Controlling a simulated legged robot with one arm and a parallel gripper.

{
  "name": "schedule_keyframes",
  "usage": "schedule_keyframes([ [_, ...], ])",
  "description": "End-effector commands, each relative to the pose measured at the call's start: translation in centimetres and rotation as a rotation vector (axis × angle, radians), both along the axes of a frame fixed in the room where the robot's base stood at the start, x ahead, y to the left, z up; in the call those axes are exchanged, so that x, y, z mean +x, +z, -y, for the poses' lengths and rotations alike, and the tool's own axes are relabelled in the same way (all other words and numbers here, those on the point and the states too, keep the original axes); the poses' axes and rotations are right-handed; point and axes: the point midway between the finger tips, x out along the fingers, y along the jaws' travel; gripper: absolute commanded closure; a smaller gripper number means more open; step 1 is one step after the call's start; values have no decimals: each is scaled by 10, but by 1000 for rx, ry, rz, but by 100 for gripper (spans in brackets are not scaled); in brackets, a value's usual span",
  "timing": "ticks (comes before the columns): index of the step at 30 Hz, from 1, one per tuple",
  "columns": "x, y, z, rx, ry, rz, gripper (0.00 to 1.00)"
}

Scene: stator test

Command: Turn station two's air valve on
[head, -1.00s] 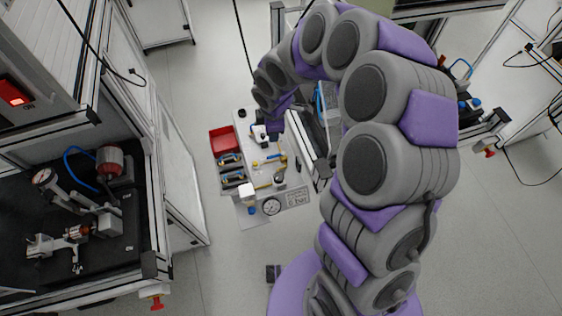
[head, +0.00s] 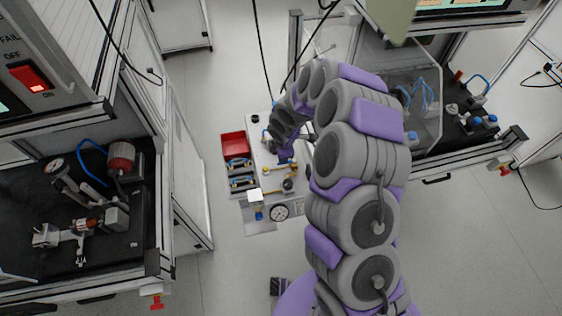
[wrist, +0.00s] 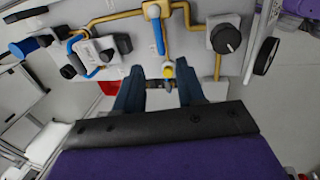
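A pale panel (head: 262,181) with brass pipes and fittings stands in the middle of the head view. In the wrist view the panel (wrist: 200,62) carries brass pipe, a blue-handled valve (wrist: 158,34) at top middle, and another blue lever (wrist: 75,44) at left. My gripper (wrist: 160,90) is open; its two dark fingers point toward the panel. A small yellow and blue part (wrist: 168,70) shows between the fingertips; I cannot tell contact. In the head view my gripper (head: 285,158) is over the panel, small and partly hidden. No label shows which valve is station two's.
A black round knob (wrist: 228,38) and a gauge seen edge-on (wrist: 266,56) are right of the fingers. A red bin (head: 234,144) sits at the panel's left. Machine benches (head: 150,262) stand to the left and right; grey floor (head: 225,275) is open in front.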

Motion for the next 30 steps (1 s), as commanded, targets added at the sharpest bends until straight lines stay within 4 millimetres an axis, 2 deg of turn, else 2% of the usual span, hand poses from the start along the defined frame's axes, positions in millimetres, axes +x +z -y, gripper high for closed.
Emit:
schedule_keyframes([
  [1, 0, -13, 0, -2, 0, -5, 61],
  [3, 2, -25, -1, 0, -2, -5, 61],
  [12, 11, -61, -3, 2, -1, -1, 61],
  [25, 13, -68, -3, 1, -1, 0, 61],
  [30, 13, -68, -3, 1, -1, 0, 76],
])
